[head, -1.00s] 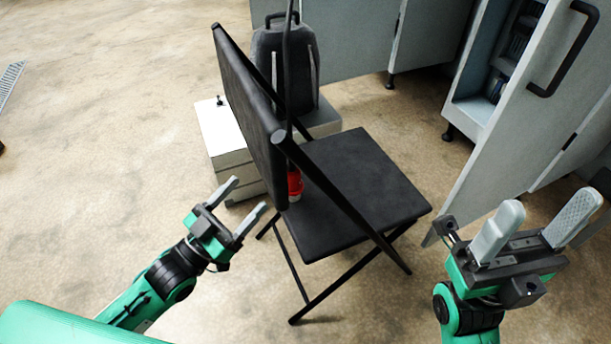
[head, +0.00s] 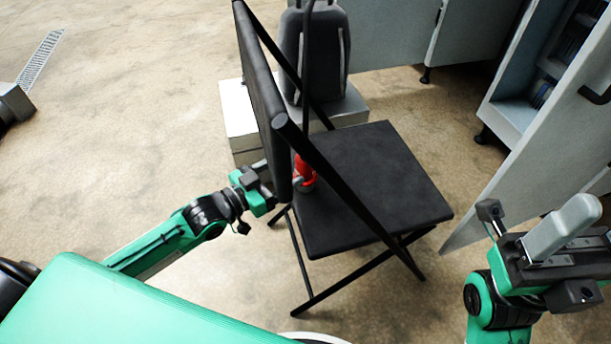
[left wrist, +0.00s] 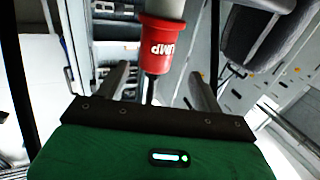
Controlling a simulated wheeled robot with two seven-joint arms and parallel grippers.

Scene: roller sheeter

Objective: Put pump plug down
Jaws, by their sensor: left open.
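The red pump plug (head: 303,172) is at the back of the black chair's seat, beside the backrest, with a dark cable or rod rising above it. I cannot tell whether it rests on the seat. In the left wrist view the plug (left wrist: 158,45) is red with white lettering ending in "UMP" and a grey part above. My left gripper (left wrist: 160,82) is open, with one finger on each side of the plug's line and a gap to each. In the head view the backrest hides most of its fingers.
The folding chair (head: 375,185) stands in front of me; its backrest (head: 262,95) is close to my left gripper. Behind it are a white box (head: 236,118) and a dark backpack-like object (head: 330,50). An open cabinet door (head: 545,130) is at right.

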